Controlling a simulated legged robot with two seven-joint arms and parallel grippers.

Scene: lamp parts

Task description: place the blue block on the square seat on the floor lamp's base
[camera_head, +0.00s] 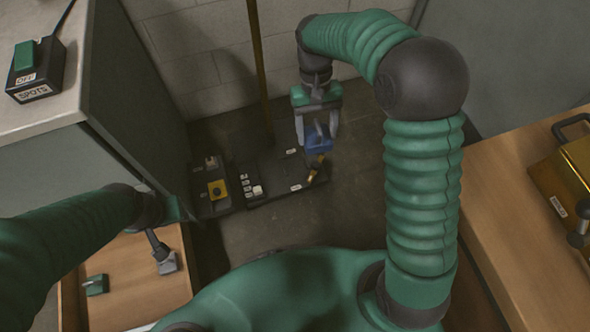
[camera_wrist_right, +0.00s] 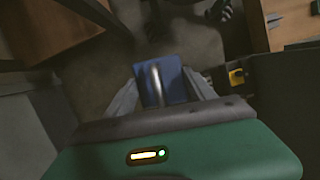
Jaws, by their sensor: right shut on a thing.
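The blue block (camera_head: 318,143) hangs between the fingers of my right gripper (camera_head: 317,137), which is shut on it. In the right wrist view the blue block (camera_wrist_right: 160,83) fills the space between the two fingers, with a pale bar across its top. The lamp's dark base (camera_head: 270,176) lies on the floor below and left of the block, with the brass pole (camera_head: 259,70) rising from its back. I cannot make out the square seat clearly. My left arm comes in from the left; its gripper (camera_head: 165,250) is partly seen over the wooden tray, its fingers unclear.
A yellow button box (camera_head: 217,190) sits left of the base. A grey cabinet (camera_head: 130,85) stands at the left, with a black SPOTS switch box (camera_head: 38,72) on top. A wooden table (camera_head: 520,215) with a brass box (camera_head: 570,180) is at the right. The floor right of the base is clear.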

